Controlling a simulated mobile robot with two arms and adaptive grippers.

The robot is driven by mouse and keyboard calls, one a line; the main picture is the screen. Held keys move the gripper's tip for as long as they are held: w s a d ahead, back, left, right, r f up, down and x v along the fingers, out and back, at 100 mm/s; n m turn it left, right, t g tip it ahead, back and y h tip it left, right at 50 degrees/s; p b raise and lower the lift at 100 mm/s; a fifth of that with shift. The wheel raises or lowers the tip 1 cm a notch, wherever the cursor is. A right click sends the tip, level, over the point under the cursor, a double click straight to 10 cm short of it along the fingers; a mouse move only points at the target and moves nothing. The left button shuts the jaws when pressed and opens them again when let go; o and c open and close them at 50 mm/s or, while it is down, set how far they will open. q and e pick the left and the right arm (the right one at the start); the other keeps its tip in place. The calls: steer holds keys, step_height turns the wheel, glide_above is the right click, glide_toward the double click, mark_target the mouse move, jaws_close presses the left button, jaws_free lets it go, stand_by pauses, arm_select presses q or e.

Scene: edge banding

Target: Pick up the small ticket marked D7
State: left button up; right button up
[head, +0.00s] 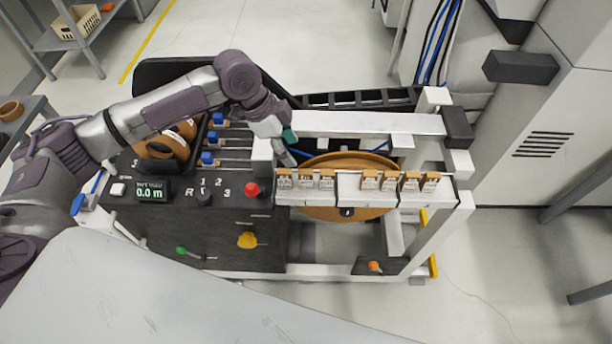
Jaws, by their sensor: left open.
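Several small tickets with brown tops and white labels stand in a row along the white front rail (350,190) of the machine. The left group includes a ticket at the left end (284,179) and one at its right (326,180). The right group runs from a ticket (369,181) to one at the right end (430,183). The labels are too small to read, so I cannot tell which is D7. My left gripper (290,150) points down just behind the left end of the rail, apart from the tickets, open with nothing seen in it. My right gripper is out of view.
A large brown reel (345,212) sits beneath and behind the rail. A white beam (365,123) runs behind the rail. A grey cabinet stands at right.

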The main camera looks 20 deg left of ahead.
mark_target(305, 171)
arm_select(q)
steer(key=shift+w+a+r, duration=0.2)
steer(key=shift+a+r, duration=0.1)
steer(key=shift+a, duration=0.1)
steer(key=shift+d+f, duration=0.15)
steer(key=shift+f, duration=0.2)
steer(key=p+x, duration=0.1)
steer(key=x, duration=0.6)
steer(key=shift+w+d+p, duration=0.1)
steer(key=shift+p, duration=0.25)
steer(key=shift+d+f+p, duration=0.25)
steer(key=shift+f+p, duration=0.05)
steer(key=shift+f, duration=0.1)
steer(key=p+x, duration=0.1)
steer(key=x, duration=0.2)
steer(key=shift+s+d+f, duration=0.2)
steer(key=shift+d+f, duration=0.05)
steer(key=shift+f, duration=0.05)
steer(key=shift+w+d+f+p, duration=0.15)
steer(key=shift+f+p, duration=0.15)
steer(key=shift+f, duration=0.2)
steer(key=c, duration=1)
